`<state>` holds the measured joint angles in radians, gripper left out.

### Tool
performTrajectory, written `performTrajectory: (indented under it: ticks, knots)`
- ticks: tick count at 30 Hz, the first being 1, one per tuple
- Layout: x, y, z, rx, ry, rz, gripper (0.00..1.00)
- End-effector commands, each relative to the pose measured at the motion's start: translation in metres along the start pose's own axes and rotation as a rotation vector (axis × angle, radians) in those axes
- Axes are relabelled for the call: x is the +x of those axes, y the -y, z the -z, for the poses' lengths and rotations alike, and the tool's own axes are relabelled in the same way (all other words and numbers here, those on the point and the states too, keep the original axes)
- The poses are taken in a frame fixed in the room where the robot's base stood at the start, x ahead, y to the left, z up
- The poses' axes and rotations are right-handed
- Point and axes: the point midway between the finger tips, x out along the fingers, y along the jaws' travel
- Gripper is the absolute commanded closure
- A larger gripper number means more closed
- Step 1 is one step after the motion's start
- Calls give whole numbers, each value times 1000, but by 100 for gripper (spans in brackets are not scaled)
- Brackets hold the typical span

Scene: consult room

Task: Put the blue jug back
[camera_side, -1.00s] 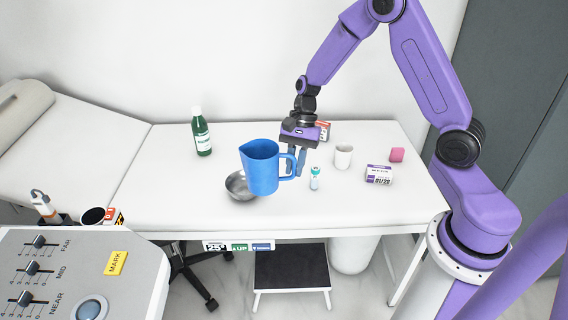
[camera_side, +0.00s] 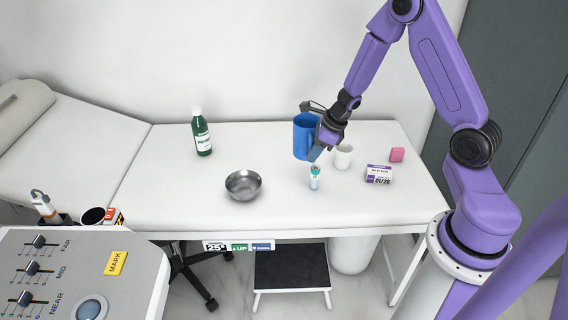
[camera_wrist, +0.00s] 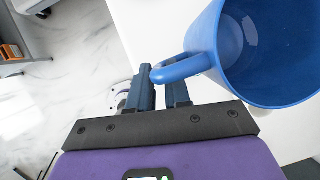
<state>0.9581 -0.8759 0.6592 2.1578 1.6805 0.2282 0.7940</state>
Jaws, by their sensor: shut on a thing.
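The blue jug (camera_side: 303,135) is upright at the back middle of the white table, behind the small vial. My gripper (camera_side: 315,151) is at its right side, shut on the jug's handle. The wrist view shows the jug (camera_wrist: 262,60) at the upper right, open end towards the camera and looking empty. There its handle reaches the fingers of my gripper (camera_wrist: 160,80). I cannot tell whether the jug's base touches the table.
The table's left part is mostly clear.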

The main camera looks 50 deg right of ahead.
Motion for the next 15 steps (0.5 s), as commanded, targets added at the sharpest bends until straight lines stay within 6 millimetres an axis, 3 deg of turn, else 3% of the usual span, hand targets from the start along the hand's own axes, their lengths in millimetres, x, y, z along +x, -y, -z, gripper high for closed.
performTrajectory:
  ticks: [5,15]
  knots:
    - [5,7,0,26,-4,13,100]
    - [44,46,-23,26,-3,12,100]
